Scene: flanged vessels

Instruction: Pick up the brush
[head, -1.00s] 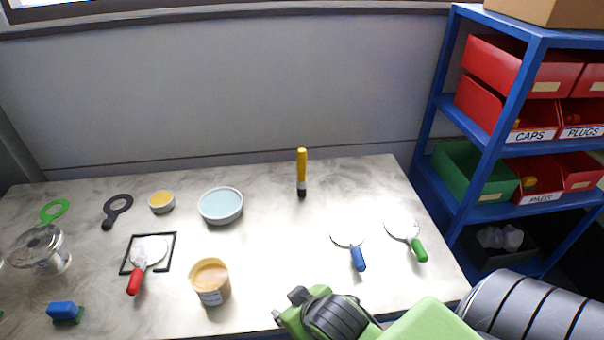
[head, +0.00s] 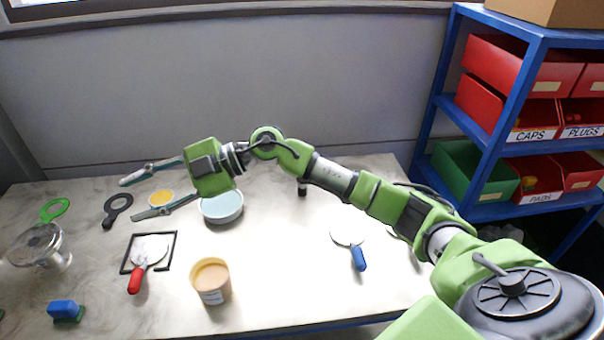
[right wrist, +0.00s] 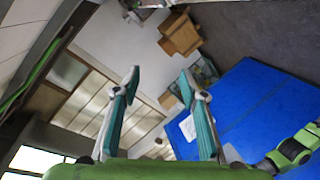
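The brush (head: 302,190) seems to be the upright tool at the back of the table. Only its dark lower end shows below my right arm; the earlier frame shows its yellow handle. My right gripper (head: 130,200) is open and points left, well left of the brush, above the back left of the table. Its two fingers are spread wide with nothing between them. The right wrist view also shows the open right gripper (right wrist: 160,72), and no brush there. My left gripper is not in view.
Near the right gripper are a yellow-filled dish (head: 160,198), a black ring tool (head: 117,210) and a pale blue bowl (head: 222,207). A tan-filled tub (head: 211,281), a red-handled tool (head: 135,281) and a blue-handled tool (head: 358,258) lie in front. Blue shelving (head: 443,130) stands right.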

